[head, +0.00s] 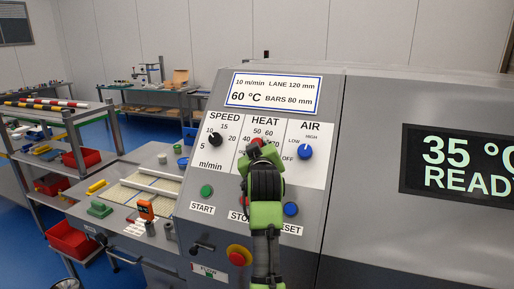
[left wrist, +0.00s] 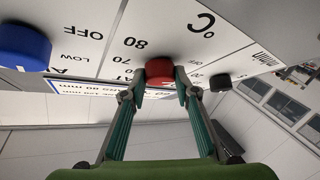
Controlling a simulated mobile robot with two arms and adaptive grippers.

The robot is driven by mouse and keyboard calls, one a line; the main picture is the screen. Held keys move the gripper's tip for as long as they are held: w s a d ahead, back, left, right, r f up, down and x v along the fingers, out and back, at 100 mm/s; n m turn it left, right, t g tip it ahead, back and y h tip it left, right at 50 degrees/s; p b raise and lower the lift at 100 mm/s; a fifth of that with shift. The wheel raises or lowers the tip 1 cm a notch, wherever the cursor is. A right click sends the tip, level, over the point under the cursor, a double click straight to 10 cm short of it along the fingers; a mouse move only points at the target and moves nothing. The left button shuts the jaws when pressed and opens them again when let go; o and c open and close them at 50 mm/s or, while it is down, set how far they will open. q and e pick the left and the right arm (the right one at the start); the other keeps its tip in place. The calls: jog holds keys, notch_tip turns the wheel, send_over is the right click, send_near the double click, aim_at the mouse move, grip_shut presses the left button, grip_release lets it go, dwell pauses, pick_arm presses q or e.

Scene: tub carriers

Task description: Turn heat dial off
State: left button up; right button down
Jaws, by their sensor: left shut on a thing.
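The red heat dial (head: 257,141) is on the white panel under the word HEAT, mostly hidden in the head view by my left gripper (head: 259,150). In the left wrist view the red dial (left wrist: 160,70) sits between the two fingertips, and my left gripper (left wrist: 160,90) is shut on it. The numbers 50, 60, 40 and 70 show around it in the head view; its pointer and its OFF mark I cannot make out. The wrist view shows an 80 beside the dial. My right gripper is in neither view.
The black speed dial (head: 214,139) is left of the heat dial and the blue air dial (head: 305,151) right. Below are a green start button (head: 206,190), a blue button (head: 291,209) and a red emergency knob (head: 239,255). A display (head: 465,165) reads 35 °C.

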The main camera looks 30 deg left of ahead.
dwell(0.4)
pick_arm(q)
jog(key=o, duration=1.1)
notch_tip(320, 180, up, 10)
jog(key=shift+f, duration=0.1)
